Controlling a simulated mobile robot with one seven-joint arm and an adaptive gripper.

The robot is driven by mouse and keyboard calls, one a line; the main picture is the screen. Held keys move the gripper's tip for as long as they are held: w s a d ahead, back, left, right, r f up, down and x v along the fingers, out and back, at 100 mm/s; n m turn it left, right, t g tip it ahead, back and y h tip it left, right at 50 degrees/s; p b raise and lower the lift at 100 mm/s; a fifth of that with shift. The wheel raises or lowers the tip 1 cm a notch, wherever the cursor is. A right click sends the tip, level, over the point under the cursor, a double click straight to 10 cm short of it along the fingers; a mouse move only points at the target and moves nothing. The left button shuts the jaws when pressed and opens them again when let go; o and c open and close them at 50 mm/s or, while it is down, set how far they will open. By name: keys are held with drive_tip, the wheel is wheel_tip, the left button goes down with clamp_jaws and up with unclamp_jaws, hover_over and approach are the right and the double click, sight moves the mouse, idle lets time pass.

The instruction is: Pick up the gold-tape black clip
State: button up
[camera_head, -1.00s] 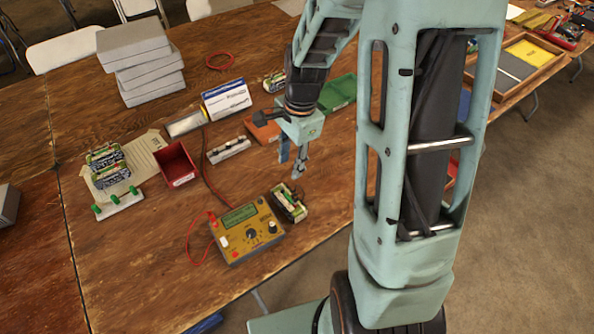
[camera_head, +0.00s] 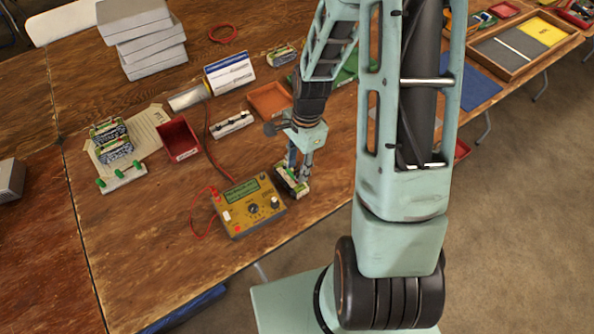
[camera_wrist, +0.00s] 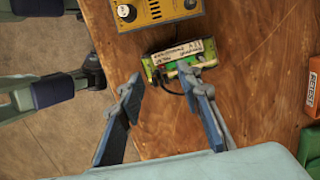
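I cannot make out gold tape on any black clip. Small dark clips sit on a white strip (camera_head: 232,124) behind the meter in the head view. My gripper (camera_head: 297,178) is over a small pack (camera_head: 291,183) with a white label and green parts, right of the meter. In the wrist view, my gripper (camera_wrist: 160,80) is open, its two blue-grey fingers apart. The pack (camera_wrist: 180,52) lies just beyond the fingertips, with a black wire loop at its near side. The right fingertip overlaps the pack's near edge; I cannot tell whether they touch.
The yellow meter (camera_head: 249,206) with red leads is close beside the pack. A red bin (camera_head: 179,138), an orange tray (camera_head: 268,100), a green-clip strip (camera_head: 123,179) and stacked grey boxes (camera_head: 140,38) stand farther back. The table's front edge is near; bare wood lies left of the meter.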

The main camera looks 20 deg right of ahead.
drive_tip(key=shift+a+f, duration=0.1)
drive_tip(key=shift+f, duration=0.75)
clamp_jaws()
